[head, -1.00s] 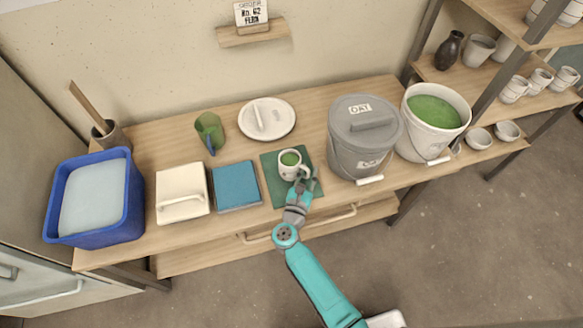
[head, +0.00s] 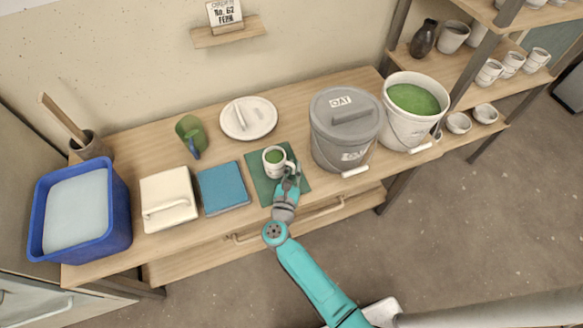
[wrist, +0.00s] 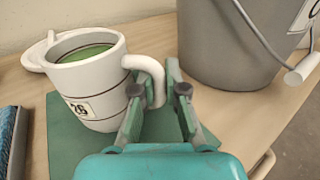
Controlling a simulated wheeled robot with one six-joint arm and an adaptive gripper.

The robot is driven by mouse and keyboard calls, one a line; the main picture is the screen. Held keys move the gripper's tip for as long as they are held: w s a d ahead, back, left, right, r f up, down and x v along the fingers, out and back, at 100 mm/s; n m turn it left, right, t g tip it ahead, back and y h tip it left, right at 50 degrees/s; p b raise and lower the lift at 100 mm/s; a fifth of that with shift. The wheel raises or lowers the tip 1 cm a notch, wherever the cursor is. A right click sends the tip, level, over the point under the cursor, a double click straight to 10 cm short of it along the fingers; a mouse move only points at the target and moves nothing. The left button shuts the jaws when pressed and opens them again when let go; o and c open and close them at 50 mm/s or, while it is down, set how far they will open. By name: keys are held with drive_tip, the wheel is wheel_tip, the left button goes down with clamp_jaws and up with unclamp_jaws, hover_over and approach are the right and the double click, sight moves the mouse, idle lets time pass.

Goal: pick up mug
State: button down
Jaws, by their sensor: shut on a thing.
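The white mug (head: 273,163) stands upright on a dark green mat (head: 298,183), with green inside it and thin dark bands around it. It also shows in the wrist view (wrist: 92,88), with a small numbered label on its side. My gripper (head: 288,174) is at the mug's right front side. In the wrist view my gripper (wrist: 158,100) has its fingers on either side of the mug's handle (wrist: 157,78) and is shut on it. Whether the mug's base touches the mat is hard to tell.
A grey lidded OAT bucket (head: 340,150) stands close to the right of the mug. A white bucket of green glaze (head: 408,133) is beyond it.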

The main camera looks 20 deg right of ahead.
drive_tip(key=shift+r, duration=0.2)
drive_tip(key=shift+r, duration=4.6)
drive_tip(key=shift+r, duration=0.15)
drive_tip(key=shift+w+a+f+n+t+y, duration=0.1)
drive_tip(key=shift+w+f+n+t+y, duration=0.2)
drive_tip(key=shift+n+y, duration=0.4)
drive_tip(key=shift+w+a+f+n+t+y, duration=0.15)
drive_tip(key=shift+n+t+y, duration=0.3)
drive_tip(key=shift+y, duration=0.45)
drive_tip(key=shift+w+a+f+n+t+y, duration=0.1)
drive_tip(key=shift+w+n+t+y, duration=0.25)
drive_tip(key=shift+n+y, duration=0.35)
